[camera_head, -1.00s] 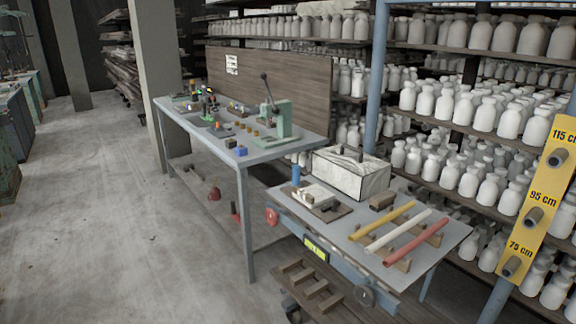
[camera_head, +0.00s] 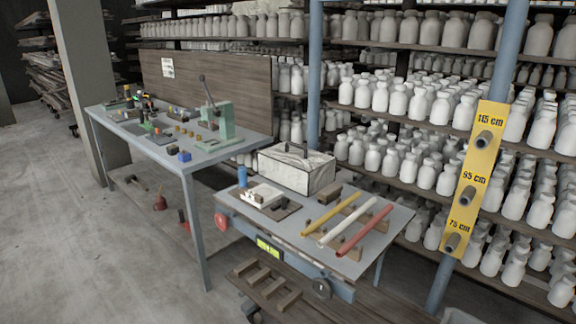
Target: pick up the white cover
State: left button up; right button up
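The white cover looks to be the box-shaped white piece (camera_head: 297,172) with grey marbling and a dark handle-like part on top. It stands at the back of the small grey table (camera_head: 375,243) in the head view. A smaller white piece (camera_head: 262,194) lies on a dark board (camera_head: 283,211) in front of it, to the left. Neither of my grippers shows in the head view.
A yellow rod (camera_head: 330,214), a white rod (camera_head: 346,223) and a red rod (camera_head: 364,231) lie on wooden rests at the table's right. A blue cylinder (camera_head: 242,176) stands left. A longer workbench (camera_head: 195,156) adjoins; shelves of white bottles stand behind. The left floor is open.

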aim_at(301, 170)
jog(key=z, duration=0.7)
jog(key=i+j+z, duration=0.15)
jog(key=j+z, duration=0.15)
jog(key=i+j+z, duration=0.15)
jog(key=j+z, duration=0.2)
jog(key=j, duration=0.2)
jog(key=j+z, duration=0.3)
jog(key=j, duration=0.15)
jog(key=i+j+z, duration=0.1)
jog(key=j, duration=0.95)
jog(key=j+z, duration=0.1)
jog(key=j, duration=1)
jog(key=i, duration=0.05)
